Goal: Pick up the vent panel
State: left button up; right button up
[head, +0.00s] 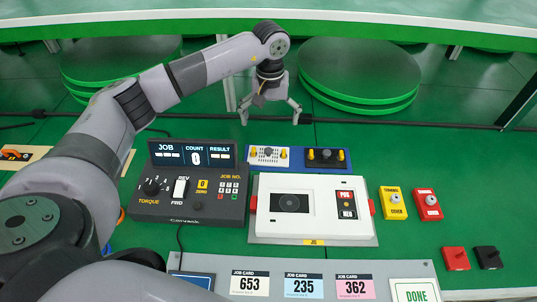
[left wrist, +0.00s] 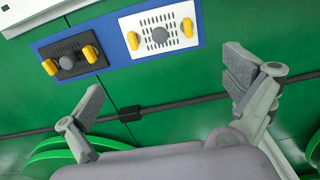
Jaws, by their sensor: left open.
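A white slotted panel (head: 257,161) with a grey centre knob and two yellow grips lies on a blue mat (head: 342,156); it also shows in the left wrist view (left wrist: 147,23). Beside it on the same mat is a dark panel (head: 324,163) with a knob and two yellow grips, seen in the left wrist view too (left wrist: 76,46). The frames do not settle which is the vent panel; the white one has the clearest slots. My left gripper (head: 270,112) is open and empty, above and behind the white panel, fingers spread, touching neither panel. My right gripper is out of view.
A torque control box (head: 200,205) stands front left of the mat. A white fixture (head: 312,187) with red side grips lies in front. Yellow (head: 393,203) and red (head: 427,205) blocks lie right. Round green-edged turntables (head: 360,75) are behind. A dark cable (left wrist: 170,106) crosses the table.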

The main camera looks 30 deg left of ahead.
pick_arm(q)
send_over(269, 148)
jog(key=f, duration=0.4)
jog(key=f+p, duration=0.1)
jog(key=shift+w+f, duration=0.3)
jog(key=shift+f, duration=0.1)
jog(key=shift+s+f, duration=0.1)
jog(key=shift+f, duration=0.25)
jog(key=f, duration=0.1)
jog(key=f+p, duration=0.1)
jog(key=f, duration=0.1)
jog(key=shift+s+f, duration=0.2)
jog(key=shift+f, duration=0.55)
jog(key=c, duration=1.1)
